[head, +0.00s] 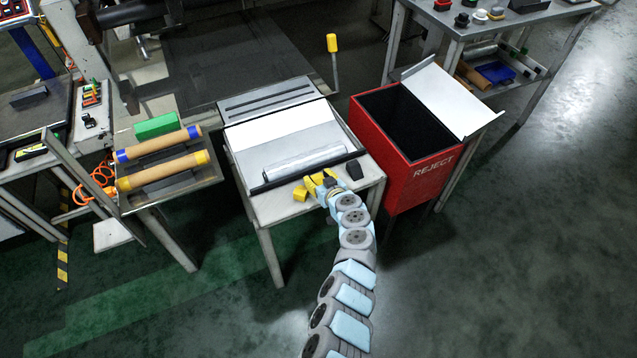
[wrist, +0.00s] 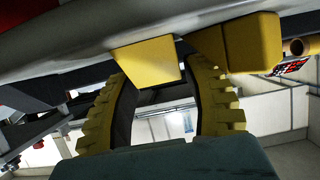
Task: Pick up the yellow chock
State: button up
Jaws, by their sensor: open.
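My gripper (head: 318,183) is over the front of the small grey table, with its yellow fingers apart. In the wrist view the two ridged yellow fingers rise on either side, and a yellow chock (wrist: 146,62) shows in the gap at their tips. Contact cannot be told. A second yellow block face (wrist: 252,42) shows beside and behind the right finger. In the head view a yellow chock (head: 300,194) lies on the table just left of my gripper. Yellow fingers and any chock between them blend together there.
A black chock (head: 354,170) sits right of my gripper. A silvery roll (head: 305,162) lies behind it on the table (head: 282,208). A red reject bin (head: 392,165) stands close on the right. Two brown rolls (head: 160,144) (head: 165,170) rest on a left stand.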

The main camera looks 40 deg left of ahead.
aim_at(318, 179)
jog(key=c, duration=0.9)
jog(key=shift+o, duration=0.2)
jog(key=shift+r, duration=0.3)
notch_tip(318, 179, up, 3)
jog(key=p, duration=0.2)
jog(key=shift+s+d+r+p, duration=0.1)
jog(key=shift+s+r+p, duration=0.05)
jog(key=shift+p, duration=0.2)
jog(key=s+d+r+p, duration=0.5)
jog(key=s+d+r, duration=0.2)
jog(key=s+r, duration=0.2)
jog(key=shift+s+p, duration=0.4)
jog(key=shift+s, duration=0.95)
jog(key=shift+d+r, duration=0.1)
